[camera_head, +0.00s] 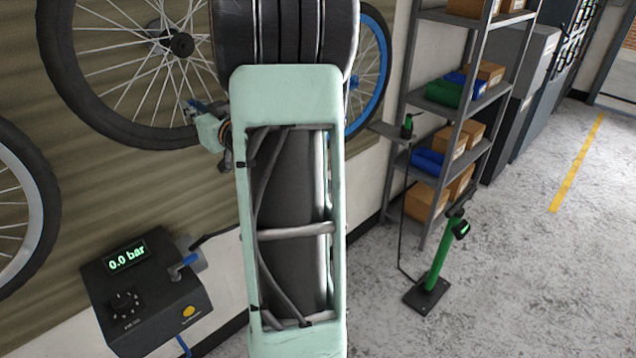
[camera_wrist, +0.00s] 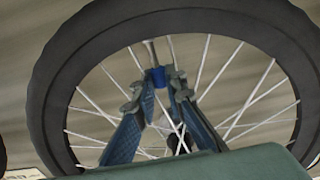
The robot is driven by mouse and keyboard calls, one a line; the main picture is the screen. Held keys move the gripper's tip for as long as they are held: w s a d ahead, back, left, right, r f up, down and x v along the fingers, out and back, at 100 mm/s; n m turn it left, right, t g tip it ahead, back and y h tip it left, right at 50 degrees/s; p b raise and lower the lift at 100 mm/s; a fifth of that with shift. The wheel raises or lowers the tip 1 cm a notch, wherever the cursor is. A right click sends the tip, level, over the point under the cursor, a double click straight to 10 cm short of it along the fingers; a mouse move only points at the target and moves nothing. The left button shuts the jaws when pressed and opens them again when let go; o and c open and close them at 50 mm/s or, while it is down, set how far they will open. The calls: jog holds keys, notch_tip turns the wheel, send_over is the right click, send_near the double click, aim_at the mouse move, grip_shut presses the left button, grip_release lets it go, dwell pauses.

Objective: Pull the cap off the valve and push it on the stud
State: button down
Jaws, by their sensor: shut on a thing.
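A wheel with a dark tyre (camera_head: 62,80) hangs at the upper left of the head view and fills the wrist view (camera_wrist: 60,75). A small blue cap (camera_wrist: 157,76) shows between my fingertips, just inside the rim, in line with a pale valve stem (camera_wrist: 150,52). My gripper (camera_wrist: 158,88) is shut on the cap. I cannot tell whether the cap is still seated on the valve. In the head view, my gripper (camera_head: 192,108) is small at the wheel's lower right, and the cap cannot be made out. I cannot make out a stud.
A dark box (camera_head: 150,320) with a "0.0 bar" display, knob and blue-levered fitting is at lower left. Grey shelves (camera_head: 395,170) with bins and cartons stand right of my arm. A green floor pump (camera_head: 437,255) stands before them. Floor at right is clear.

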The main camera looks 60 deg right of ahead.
jog(key=shift+r+p, duration=0.55)
jog(key=shift+r, duration=0.5)
jog(key=v, duration=1.2)
